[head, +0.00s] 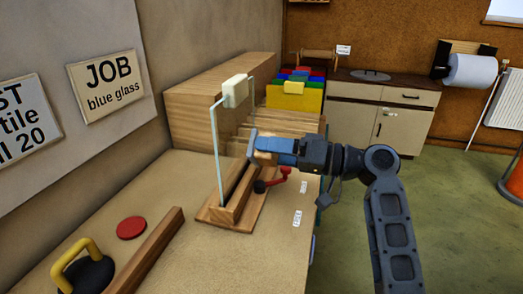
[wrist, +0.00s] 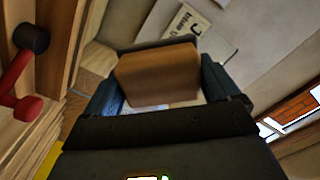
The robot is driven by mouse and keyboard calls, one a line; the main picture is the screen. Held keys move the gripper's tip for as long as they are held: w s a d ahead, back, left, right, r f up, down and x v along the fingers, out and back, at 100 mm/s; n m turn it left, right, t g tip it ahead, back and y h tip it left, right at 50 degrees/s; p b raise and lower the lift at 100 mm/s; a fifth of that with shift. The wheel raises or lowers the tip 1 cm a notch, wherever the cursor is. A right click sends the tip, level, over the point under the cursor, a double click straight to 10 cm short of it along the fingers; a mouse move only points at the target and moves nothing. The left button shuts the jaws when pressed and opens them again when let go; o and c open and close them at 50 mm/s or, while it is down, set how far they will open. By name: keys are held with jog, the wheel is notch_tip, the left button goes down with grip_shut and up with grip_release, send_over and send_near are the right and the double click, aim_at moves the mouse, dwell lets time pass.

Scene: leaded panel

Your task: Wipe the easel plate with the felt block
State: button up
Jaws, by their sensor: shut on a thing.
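The easel plate is a clear upright glass pane (head: 218,150) with pale green edges, standing in a wooden easel base (head: 245,207) on the bench. A cream block (head: 236,90) sits at its top edge. My gripper (head: 265,146) is to the right of the pane, shut on the felt block. In the wrist view the felt block (wrist: 157,75) is a brown block with a dark grey layer on its far side, held between the blue fingers. The grey side faces the pane near its right edge. I cannot tell whether it touches the glass.
A red-handled clamp (head: 272,181) is just below my gripper. A wooden rail (head: 147,250), a red disc (head: 131,228) and a yellow-handled suction cup (head: 84,270) lie on the front bench. A wooden rack with coloured sheets (head: 294,98) stands behind.

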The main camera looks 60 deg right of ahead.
aim_at(260, 165)
jog(key=shift+s+d, duration=0.15)
jog(key=shift+s, duration=0.25)
jog(key=v, duration=0.3)
dwell(0.4)
dwell(0.4)
jog(key=shift+w+a+f+b, duration=0.3)
jog(key=shift+w+a, duration=0.1)
jog(key=shift+w, duration=0.6)
jog(key=shift+w+a+f+b, duration=0.25)
jog(key=shift+w+a, duration=0.15)
jog(key=shift+w, duration=0.65)
jog(key=shift+w+a+f+b, duration=0.25)
jog(key=shift+w+a+f, duration=0.1)
jog(key=shift+w, duration=0.75)
jog(key=shift+x, duration=1.1)
jog(key=shift+d, duration=0.1)
